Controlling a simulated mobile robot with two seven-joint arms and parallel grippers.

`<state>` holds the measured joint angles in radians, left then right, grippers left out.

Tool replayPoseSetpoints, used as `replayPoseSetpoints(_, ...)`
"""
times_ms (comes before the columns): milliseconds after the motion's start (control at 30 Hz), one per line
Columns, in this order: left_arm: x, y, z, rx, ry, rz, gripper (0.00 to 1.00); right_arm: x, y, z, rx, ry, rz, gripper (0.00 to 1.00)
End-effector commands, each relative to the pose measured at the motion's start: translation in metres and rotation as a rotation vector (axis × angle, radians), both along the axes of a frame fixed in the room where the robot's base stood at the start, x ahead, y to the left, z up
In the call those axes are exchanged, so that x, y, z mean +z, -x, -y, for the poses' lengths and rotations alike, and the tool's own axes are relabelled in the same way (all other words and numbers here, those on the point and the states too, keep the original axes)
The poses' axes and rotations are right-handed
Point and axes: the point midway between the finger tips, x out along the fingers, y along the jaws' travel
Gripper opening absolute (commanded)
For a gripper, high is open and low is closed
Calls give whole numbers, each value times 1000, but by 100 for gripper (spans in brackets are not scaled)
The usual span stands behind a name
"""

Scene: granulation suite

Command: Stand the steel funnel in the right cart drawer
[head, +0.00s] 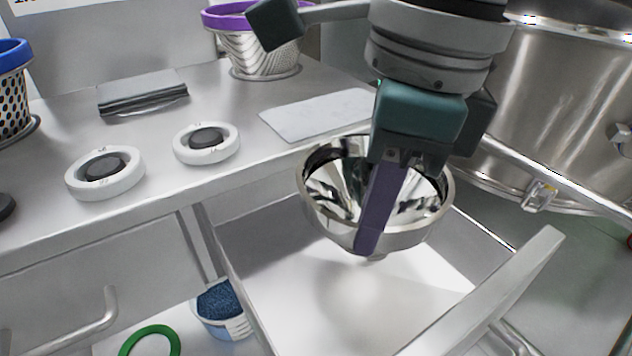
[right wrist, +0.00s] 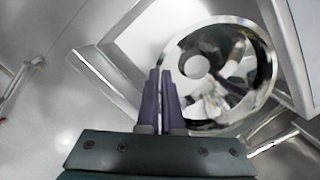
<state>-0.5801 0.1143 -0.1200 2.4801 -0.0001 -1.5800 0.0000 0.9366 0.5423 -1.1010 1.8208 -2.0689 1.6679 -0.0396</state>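The steel funnel (head: 430,222), a shiny wide bowl with a short spout below, is upright over the open cart drawer (head: 262,275). My right gripper (head: 368,235) comes down from above, its purple fingers at the funnel's near wall. In the right wrist view the fingers (right wrist: 160,85) are nearly together at the rim of the funnel (right wrist: 262,62), closed on its wall. The funnel seems held above the drawer floor; the exact gap under the spout is hard to tell. My left gripper is not in view.
The drawer looks empty, with its front wall (head: 500,295) at right. The worktop (head: 235,105) carries two white rings (head: 105,172), a purple-rimmed basket (head: 262,48) and a flat plate (head: 318,114). A large steel vessel (head: 565,105) stands right. A blue-filled tub (head: 222,308) sits below left.

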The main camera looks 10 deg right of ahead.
Motion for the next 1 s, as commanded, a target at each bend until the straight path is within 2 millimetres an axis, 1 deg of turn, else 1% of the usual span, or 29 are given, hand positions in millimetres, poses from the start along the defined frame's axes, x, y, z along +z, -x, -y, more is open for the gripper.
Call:
replayPoseSetpoints(33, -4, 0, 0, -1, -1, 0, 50, -14, 0, 0, -1, -1, -3, 0)
replayPoseSetpoints(100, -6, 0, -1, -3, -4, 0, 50, -26, 0, 0, -1, 0, -1, 0)
replayPoseSetpoints(367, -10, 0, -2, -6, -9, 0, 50, -47, 0, -1, 0, -1, 0, 0)
replayPoseSetpoints(500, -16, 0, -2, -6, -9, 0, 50, -71, 0, -1, 0, -2, -1, 0)
replayPoseSetpoints(600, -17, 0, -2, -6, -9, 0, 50, -82, 0, -1, 1, -1, 1, 0)
replayPoseSetpoints(833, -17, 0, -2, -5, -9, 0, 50, -81, -1, 0, 2, -2, 3, 0)
replayPoseSetpoints(1000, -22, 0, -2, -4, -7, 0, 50, -87, -1, 0, 1, -1, 3, 0)
